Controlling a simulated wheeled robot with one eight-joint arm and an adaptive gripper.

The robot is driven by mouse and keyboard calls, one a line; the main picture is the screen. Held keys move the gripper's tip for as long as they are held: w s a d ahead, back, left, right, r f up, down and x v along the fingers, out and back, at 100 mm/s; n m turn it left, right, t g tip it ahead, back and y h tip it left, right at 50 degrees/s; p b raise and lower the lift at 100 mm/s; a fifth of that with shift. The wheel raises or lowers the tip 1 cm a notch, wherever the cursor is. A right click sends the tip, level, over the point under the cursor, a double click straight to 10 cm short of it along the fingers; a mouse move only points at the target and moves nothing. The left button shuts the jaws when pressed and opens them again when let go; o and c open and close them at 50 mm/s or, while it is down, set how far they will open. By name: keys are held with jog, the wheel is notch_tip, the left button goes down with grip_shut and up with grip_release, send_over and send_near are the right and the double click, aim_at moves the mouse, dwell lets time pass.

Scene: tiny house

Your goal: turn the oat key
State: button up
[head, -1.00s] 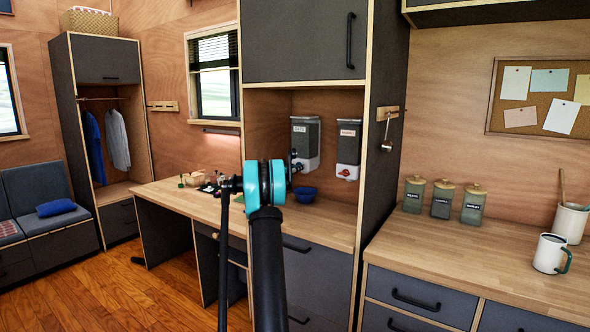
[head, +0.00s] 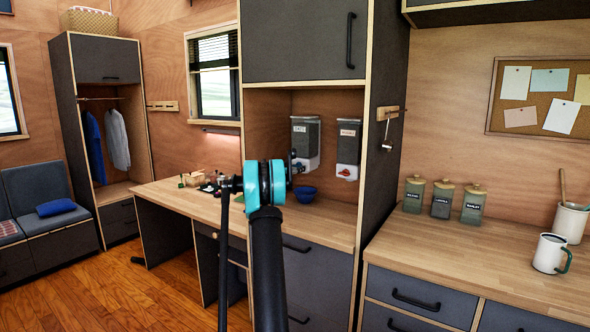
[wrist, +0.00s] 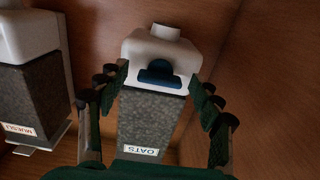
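The oat dispenser (head: 305,140) hangs on the niche's back wall, grey above and white below. In the wrist view it appears upside down, with an OATS label (wrist: 141,151). Its oat key (wrist: 160,74) is a dark blue piece on the white outlet (wrist: 158,48). My gripper (wrist: 159,82) is open, with one finger on each side of the outlet and key. I see no clear contact with the key. In the head view my arm hides most of the gripper. A small reddish spot shows at the dispenser's white part there; I cannot tell what it is.
The muesli dispenser (head: 348,145), with a red-orange key (head: 345,172), hangs close to the right. A blue bowl (head: 306,194) stands on the counter below the dispensers. The cabinet's side panel (head: 384,170) bounds the niche on the right. Small items (head: 205,182) lie on the desk to the left.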

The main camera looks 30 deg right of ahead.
jog(key=shift+a, duration=0.1)
jog(key=v, duration=1.1)
jog(key=shift+s+a, duration=0.2)
jog(key=shift+a, duration=0.15)
jog(key=s+a+f+n+g+y, duration=0.1)
jog(key=s+a+f+n+y, duration=0.3)
jog(key=s+a+f, duration=0.5)
jog(key=s+a+f+n+y, duration=0.5)
jog(key=s+a+f+y, duration=0.2)
jog(key=s+a, duration=1.5)
jog(key=s+a+f+n+g+y, duration=0.1)
jog(key=s+a+f+n+y, duration=0.3)
jog(key=s+a+f, duration=0.8)
jog(key=s+a+y, duration=0.1)
jog(key=s+a, duration=0.3)
jog(key=s, duration=0.1)
jog(key=shift+a+n+g+y, duration=0.15)
jog(key=shift+n+g+y, duration=0.15)
jog(key=shift+w, duration=0.1)
